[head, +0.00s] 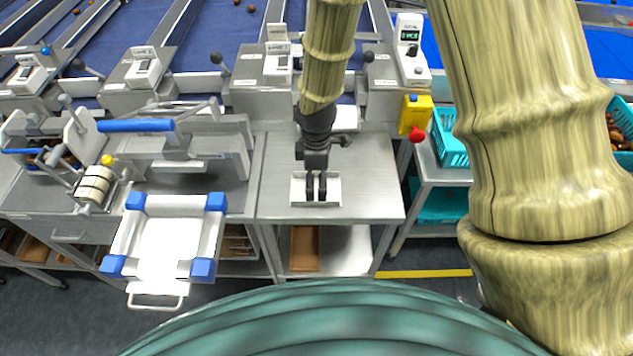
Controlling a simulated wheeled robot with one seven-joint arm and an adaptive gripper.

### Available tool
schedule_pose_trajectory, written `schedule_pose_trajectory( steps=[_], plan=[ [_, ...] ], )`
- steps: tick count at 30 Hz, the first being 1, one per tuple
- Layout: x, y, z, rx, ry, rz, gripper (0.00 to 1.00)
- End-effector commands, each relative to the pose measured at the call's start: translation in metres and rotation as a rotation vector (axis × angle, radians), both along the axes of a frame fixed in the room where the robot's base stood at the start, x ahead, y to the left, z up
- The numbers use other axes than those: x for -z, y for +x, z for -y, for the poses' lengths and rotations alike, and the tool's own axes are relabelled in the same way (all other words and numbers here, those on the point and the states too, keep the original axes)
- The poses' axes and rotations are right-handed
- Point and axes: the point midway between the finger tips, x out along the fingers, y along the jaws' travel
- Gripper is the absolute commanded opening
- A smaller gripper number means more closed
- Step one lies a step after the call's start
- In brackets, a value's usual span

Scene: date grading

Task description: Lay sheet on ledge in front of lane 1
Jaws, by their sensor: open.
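My gripper (316,188) is black and points down over the grey table in the middle of the head view. It is open, its two fingers showing as a narrow pair. Its fingertips overlap a small white rectangular dish or tray (298,197) on the table; I cannot tell if they touch it. A white sheet or stack of sheets (165,245) lies in a white holder (210,240) with blue corners at the left. Another white flat piece (346,118) lies at the table's back edge, partly hidden by my arm. Grey lane fronts with small labels (278,48) stand behind; their numbers are hard to read.
A lever press with a blue handle (136,126) stands left, beside a roll (95,184). A yellow box with a red button (416,117) is right of the table. Teal crates (450,145) stand farther right. The table is clear around the small tray.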

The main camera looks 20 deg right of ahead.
Motion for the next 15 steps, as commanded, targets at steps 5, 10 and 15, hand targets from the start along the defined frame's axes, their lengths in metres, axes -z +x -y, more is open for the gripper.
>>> schedule_pose_trajectory(
  steps=[5,10,15],
  plan=[
    [-0.019,0.001,0.0,0.002,0.001,0.002,1.0],
    [-0.039,0.001,0.0,0.001,0.001,0.002,1.0],
    [-0.058,0.001,0.0,0.001,0.001,0.003,1.0]
  ],
)
